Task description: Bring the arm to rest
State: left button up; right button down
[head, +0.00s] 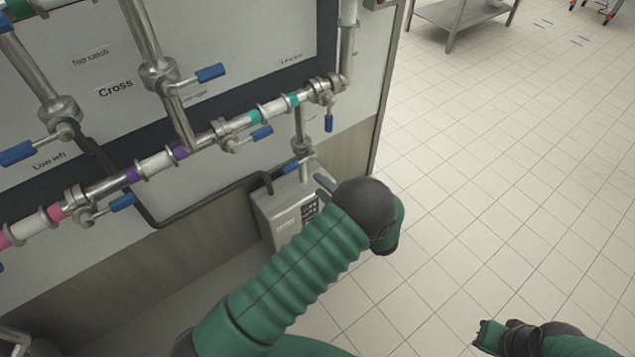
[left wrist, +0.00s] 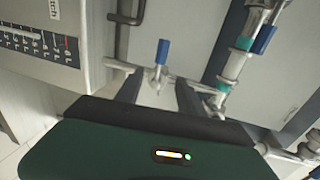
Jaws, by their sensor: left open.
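My left arm (head: 290,265), in a green ribbed sleeve, reaches up from the bottom of the head view. Its left gripper (head: 323,183) is mostly hidden behind the dark wrist, in front of the grey filler box. In the left wrist view the two dark fingers of the left gripper (left wrist: 158,90) stand apart with nothing held. A blue-handled valve (left wrist: 162,52) shows beyond the gap; I cannot tell how near it is. My right gripper (head: 492,335) is at the bottom right over the floor, and its fingers are not clear.
The grey filler box (head: 283,222) with a keypad stands against the wall panel. Steel pipes (head: 152,165) with blue valve handles and coloured bands cross the panel. The tiled floor (head: 500,170) to the right is clear; a metal table (head: 455,15) stands far back.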

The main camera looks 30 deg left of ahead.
pick_arm(q)
jog(key=w+d+r+n+t+h+p, duration=0.2)
jog(key=w+d+r+t+h+p, duration=0.15)
jog(key=d+r+h, duration=0.65)
jog(key=s+r+n+g+h+p, duration=0.1)
jog(key=s+g+h, duration=0.1)
jog(key=s, duration=0.9)
jog(key=s+d+r+n+g+h+p, duration=0.1)
jog(key=s+g, duration=0.3)
jog(key=s, duration=0.7)
jog(key=shift+s+r+g+h+p, duration=0.35)
jog(key=shift+r+h+p, duration=0.4)
jog(key=shift+h, duration=0.15)
